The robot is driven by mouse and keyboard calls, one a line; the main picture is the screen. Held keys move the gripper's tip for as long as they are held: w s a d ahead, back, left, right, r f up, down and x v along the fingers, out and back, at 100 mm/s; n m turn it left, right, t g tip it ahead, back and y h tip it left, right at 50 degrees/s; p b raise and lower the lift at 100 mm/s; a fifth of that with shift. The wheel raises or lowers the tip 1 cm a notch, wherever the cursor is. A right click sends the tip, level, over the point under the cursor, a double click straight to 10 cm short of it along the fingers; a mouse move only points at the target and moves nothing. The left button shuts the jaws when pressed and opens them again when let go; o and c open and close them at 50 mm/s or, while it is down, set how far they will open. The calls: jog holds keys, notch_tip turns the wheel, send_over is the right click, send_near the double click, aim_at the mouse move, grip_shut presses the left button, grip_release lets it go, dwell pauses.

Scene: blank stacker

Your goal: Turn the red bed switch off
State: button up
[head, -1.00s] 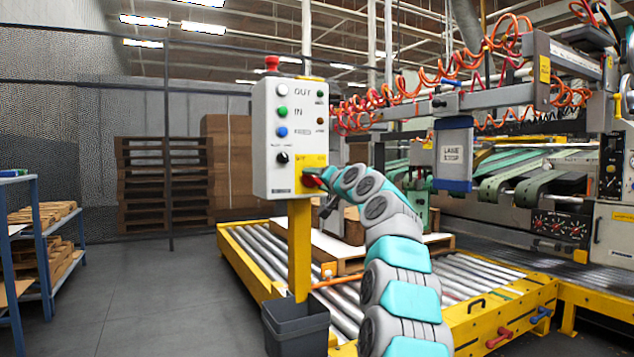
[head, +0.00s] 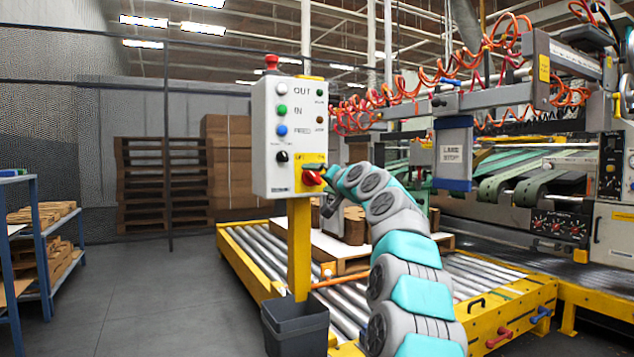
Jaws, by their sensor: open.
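The red bed switch (head: 313,178) is a red handle on the yellow plate (head: 312,161) at the lower right of the white control box (head: 273,135). Its handle looks roughly level or slightly tilted, but it is too small to read its setting surely. My gripper (head: 327,190) is just right of the switch, at the end of my teal and grey arm. It is open and holds nothing. A small gap seems to lie between it and the red handle; contact is hard to judge.
A red mushroom button (head: 271,62) tops the box. White, green, blue and black controls line its front. A yellow post (head: 299,250) carries the box above a dark bin (head: 296,328). The roller conveyor (head: 485,290) lies behind.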

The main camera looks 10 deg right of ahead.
aim_at(315, 177)
jog(key=shift+b+v, duration=0.35)
jog(key=shift+v, duration=2.9)
jog(key=shift+a, duration=0.15)
